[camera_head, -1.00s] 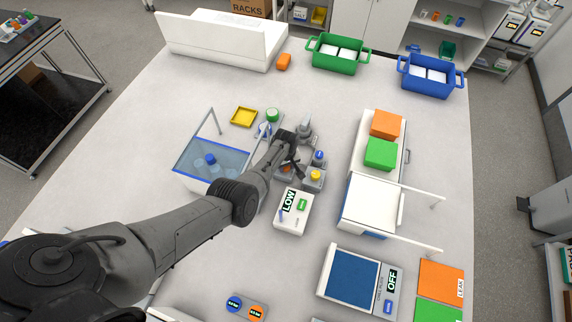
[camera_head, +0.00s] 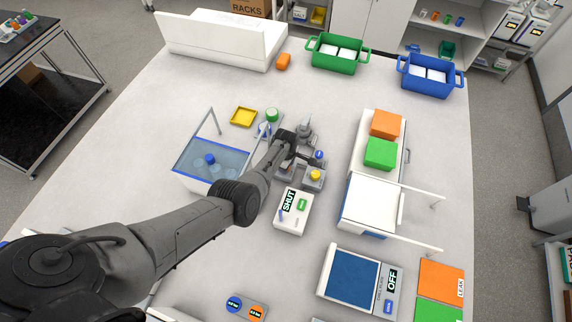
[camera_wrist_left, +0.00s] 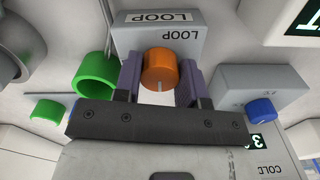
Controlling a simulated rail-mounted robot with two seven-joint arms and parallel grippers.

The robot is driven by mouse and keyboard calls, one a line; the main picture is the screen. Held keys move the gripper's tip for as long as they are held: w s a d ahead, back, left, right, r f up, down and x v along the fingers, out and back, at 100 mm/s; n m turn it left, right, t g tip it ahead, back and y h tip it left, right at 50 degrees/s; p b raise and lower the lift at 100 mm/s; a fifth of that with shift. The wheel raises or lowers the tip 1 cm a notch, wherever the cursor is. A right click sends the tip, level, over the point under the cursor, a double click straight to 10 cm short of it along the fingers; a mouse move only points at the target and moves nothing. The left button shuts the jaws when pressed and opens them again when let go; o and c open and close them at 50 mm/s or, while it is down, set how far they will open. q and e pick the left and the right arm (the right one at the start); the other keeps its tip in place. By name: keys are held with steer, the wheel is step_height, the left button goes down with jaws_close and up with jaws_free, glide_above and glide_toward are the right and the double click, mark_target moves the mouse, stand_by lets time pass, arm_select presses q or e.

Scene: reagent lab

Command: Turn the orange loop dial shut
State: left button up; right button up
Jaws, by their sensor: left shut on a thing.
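The orange loop dial (camera_wrist_left: 160,62) sits on a grey block marked LOOP (camera_wrist_left: 166,33) in the left wrist view. A pale mark on its face points down in that picture. My left gripper (camera_wrist_left: 160,75) has a finger on each side of the dial and is shut on it. In the head view my left gripper (camera_head: 291,156) is over the cluster of dial blocks and hides the orange dial. A white box (camera_head: 293,212) beside the cluster has a display reading SHUT (camera_head: 289,200). My right gripper is not in view.
A yellow knob (camera_head: 315,175) stands right of the gripper. A clear-sided water bath (camera_head: 206,162) stands left of it.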

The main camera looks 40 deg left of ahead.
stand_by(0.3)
arm_select(q)
steer(key=o, duration=0.9)
step_height(320, 180, up, 6)
steer(key=shift+f+p, duration=0.25)
steer(key=shift+p, duration=0.9)
step_height(320, 180, up, 8)
steer(key=shift+r, duration=0.15)
